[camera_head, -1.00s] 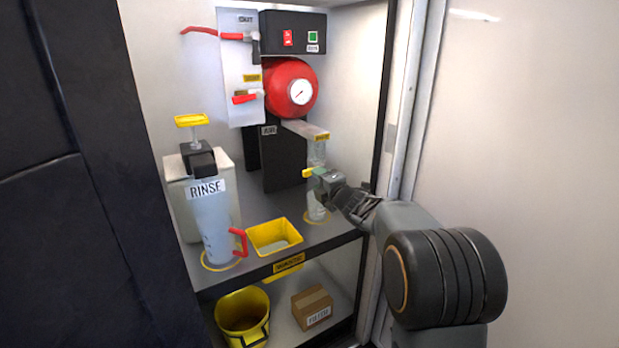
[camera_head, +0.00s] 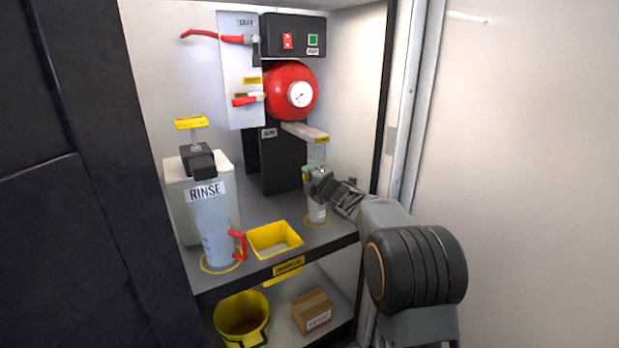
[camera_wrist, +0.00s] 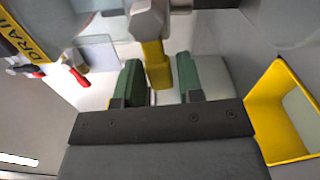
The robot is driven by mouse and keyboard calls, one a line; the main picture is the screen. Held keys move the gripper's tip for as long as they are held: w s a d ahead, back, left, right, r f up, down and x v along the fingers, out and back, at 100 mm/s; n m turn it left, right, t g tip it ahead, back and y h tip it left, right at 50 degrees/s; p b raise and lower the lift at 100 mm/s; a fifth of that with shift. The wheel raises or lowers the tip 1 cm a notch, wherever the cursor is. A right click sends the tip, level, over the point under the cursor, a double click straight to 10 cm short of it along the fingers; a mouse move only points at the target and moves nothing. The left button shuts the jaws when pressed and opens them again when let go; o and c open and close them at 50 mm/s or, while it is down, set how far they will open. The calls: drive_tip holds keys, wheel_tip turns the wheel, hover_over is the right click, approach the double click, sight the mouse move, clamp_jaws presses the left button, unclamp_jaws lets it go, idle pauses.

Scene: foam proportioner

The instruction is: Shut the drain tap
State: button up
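The drain tap's yellow lever (camera_wrist: 157,65) hangs from a grey body (camera_wrist: 150,20) in the wrist view. It lies between the two green fingers of my gripper (camera_wrist: 160,80), with a narrow gap on the right; contact on the left is unclear. A yellow DRAIN label (camera_wrist: 28,40) shows at the upper left of the wrist view. My gripper looks open around the lever.
A red tank (camera_head: 285,85) and red-levered valves (camera_head: 245,98) are above. A cabinet wall is close on the right.

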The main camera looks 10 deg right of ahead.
drive_tip(key=c, duration=0.6)
drive_tip(key=shift+r+m+p, duration=0.45)
drive_tip(key=shift+m+p, duration=0.05)
drive_tip(key=shift+p, duration=0.3)
clamp_jaws()
drive_tip(key=shift+f, duration=0.15)
drive_tip(key=o, duration=0.9)
unclamp_jaws()
drive_tip(key=p+v, duration=0.1)
drive_tip(key=v, duration=1.3)
drive_tip(key=shift+p, duration=0.3)
drive_tip(key=shift+w, duration=0.1)
